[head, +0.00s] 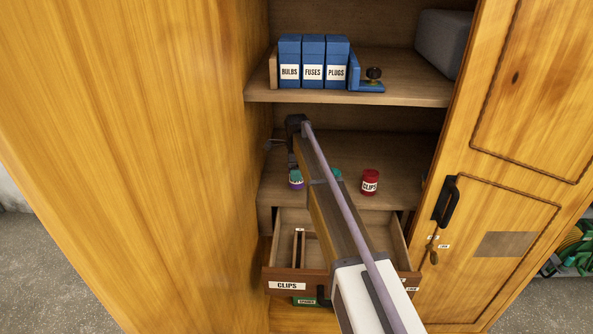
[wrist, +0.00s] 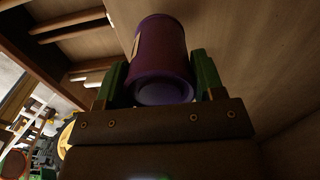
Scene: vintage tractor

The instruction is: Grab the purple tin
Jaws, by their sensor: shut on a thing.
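The purple tin (head: 297,186) is at the left of the middle shelf, above the open drawer. In the wrist view the tin (wrist: 160,50) lies between my gripper's two green fingers, with a pale label edge on its left. In the wrist view my gripper (wrist: 158,82) has a finger on each side of the tin. I cannot tell whether the tin still touches the shelf.
A red tin (head: 370,182) labelled CLIPS stands right on the middle shelf (head: 410,160). A teal item (head: 336,173) is mostly hidden behind my arm. The upper shelf (head: 400,92) holds blue boxes (head: 313,62). An open drawer (head: 287,286) sticks out below; the cabinet door (head: 500,240) stands right.

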